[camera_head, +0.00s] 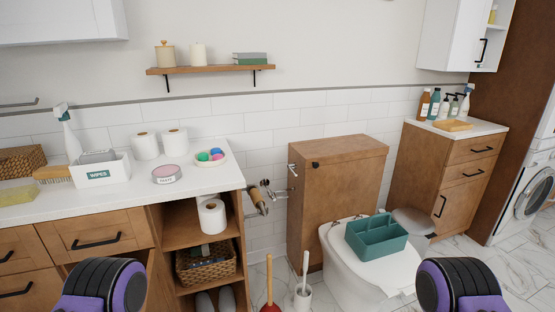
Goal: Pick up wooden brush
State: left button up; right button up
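A tan wooden brush (52,173) with bristles lies on the left white countertop, near the back. It is left of the white wipes box (101,169), which stands close beside it. The brush is small in this view and its far side is hard to make out. Purple and black parts of my two arms show at the bottom left and bottom right. The fingers of both grippers are out of view.
A spray bottle (70,135), a woven basket (22,160) and a yellowish block (18,194) stand around the brush. The counter's front strip (120,200) is clear. A toilet (350,270) bearing a green caddy (376,238) and a plunger (269,285) occupy the floor.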

aim_at(59, 173)
jog(key=u, duration=1.05)
